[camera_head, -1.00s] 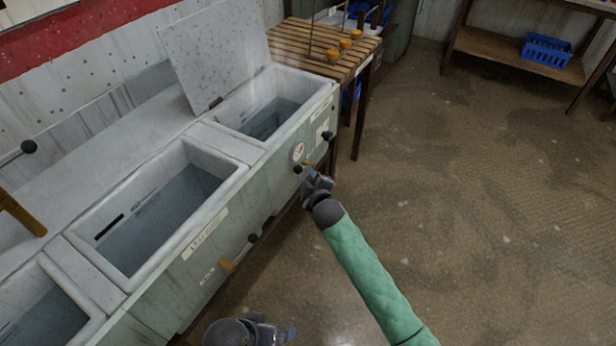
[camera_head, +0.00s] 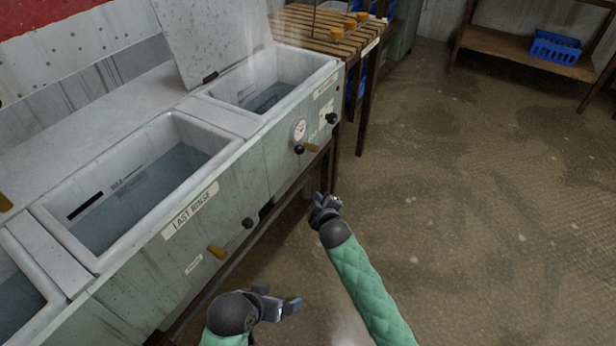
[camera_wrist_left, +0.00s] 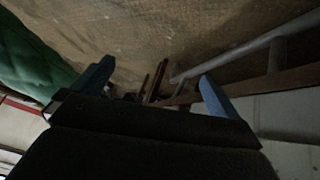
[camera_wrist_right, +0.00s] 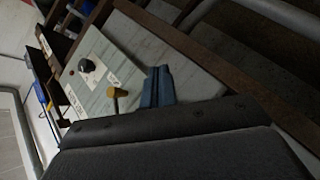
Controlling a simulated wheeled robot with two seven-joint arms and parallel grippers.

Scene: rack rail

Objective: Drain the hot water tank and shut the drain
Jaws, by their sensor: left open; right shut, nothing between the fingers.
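The far tank (camera_head: 236,92), with its lid (camera_head: 215,40) raised, holds water (camera_head: 268,97) below its rim, and faint steam rises from it. My right gripper (camera_head: 324,199) is shut and empty, below and apart from the yellow handle. In the right wrist view, the shut fingers (camera_wrist_right: 157,87) appear right of a yellow handle (camera_wrist_right: 117,97). My left gripper (camera_head: 290,304) is open and empty at the bottom; its spread fingers show in the left wrist view (camera_wrist_left: 155,88).
A tank labelled "LAST RINSE" (camera_head: 190,208) stands nearer, with its own yellow handle (camera_head: 217,252) and black knob (camera_head: 248,223). A slatted wooden table (camera_head: 300,30) adjoins the far tank. A blue basket (camera_head: 556,47) sits on a shelf. The floor at right is clear.

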